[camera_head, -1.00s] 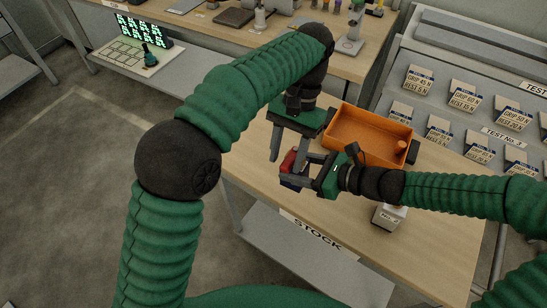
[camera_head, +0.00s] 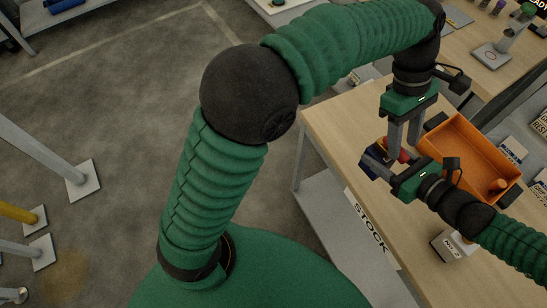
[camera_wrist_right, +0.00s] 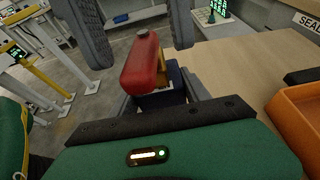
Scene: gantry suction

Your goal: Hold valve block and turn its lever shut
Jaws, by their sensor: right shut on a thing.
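The valve block (camera_head: 374,160) is a small dark blue body. My right gripper (camera_head: 383,166) is shut on it and holds it near the table's front left edge. In the right wrist view the dark blue block (camera_wrist_right: 176,80) sits between the right fingers, with a brass-coloured part under the lever. The red lever (camera_wrist_right: 144,66) lies on top of the block and points toward the wrist camera. My left gripper (camera_head: 404,142) comes down from above, open, with its two grey fingers apart on either side of the lever's far end. Whether they touch the lever cannot be told.
An orange bin (camera_head: 470,155) stands on the table just right of the grippers, with a small orange piece inside. A pale block-shaped item (camera_head: 452,246) sits near the front edge. A STOCK label (camera_head: 370,228) is on the front. The table's left end (camera_head: 335,118) is clear.

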